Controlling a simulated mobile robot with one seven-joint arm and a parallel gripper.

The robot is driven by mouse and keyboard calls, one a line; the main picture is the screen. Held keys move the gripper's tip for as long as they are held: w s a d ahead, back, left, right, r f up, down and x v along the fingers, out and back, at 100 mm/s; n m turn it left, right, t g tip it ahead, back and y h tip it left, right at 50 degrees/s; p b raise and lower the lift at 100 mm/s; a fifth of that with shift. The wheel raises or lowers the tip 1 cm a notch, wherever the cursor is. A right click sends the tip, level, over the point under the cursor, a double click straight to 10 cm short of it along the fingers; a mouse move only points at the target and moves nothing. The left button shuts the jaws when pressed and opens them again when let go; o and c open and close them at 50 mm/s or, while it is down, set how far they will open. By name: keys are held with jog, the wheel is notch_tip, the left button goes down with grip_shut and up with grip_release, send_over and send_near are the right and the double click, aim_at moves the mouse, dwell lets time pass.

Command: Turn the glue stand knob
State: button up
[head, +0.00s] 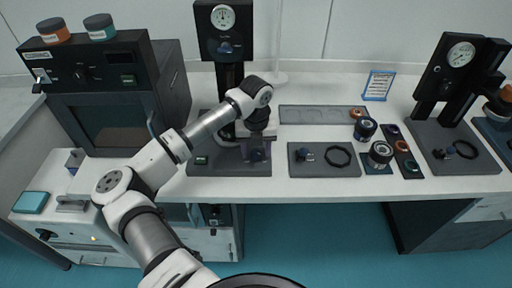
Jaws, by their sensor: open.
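A tall black stand (231,78) with a round white dial (222,17) rises behind my arm, left of centre. A second black stand with a dial (437,82) is at the right. No readable label shows which one is the glue stand. My gripper (257,157) points down over the front of the left stand's dark base, below and to the right of that blue knob and apart from it. It is open. My wrist hides part of the stand's lower column, and the fingertips are small and dark.
A grey mat (325,171) holds a small blue-topped part and a black ring. Dark round jars (380,154) stand right of it. A dark oven (110,118) with two jars on top is at the left. A blue-framed card (378,86) stands behind. White tabletop between them is partly clear.

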jog(key=shift+c, duration=0.2)
jog(key=c, duration=0.9)
jog(key=shift+f+m+b, duration=0.15)
jog(key=shift+m+b, duration=0.15)
jog(key=shift+b, duration=0.35)
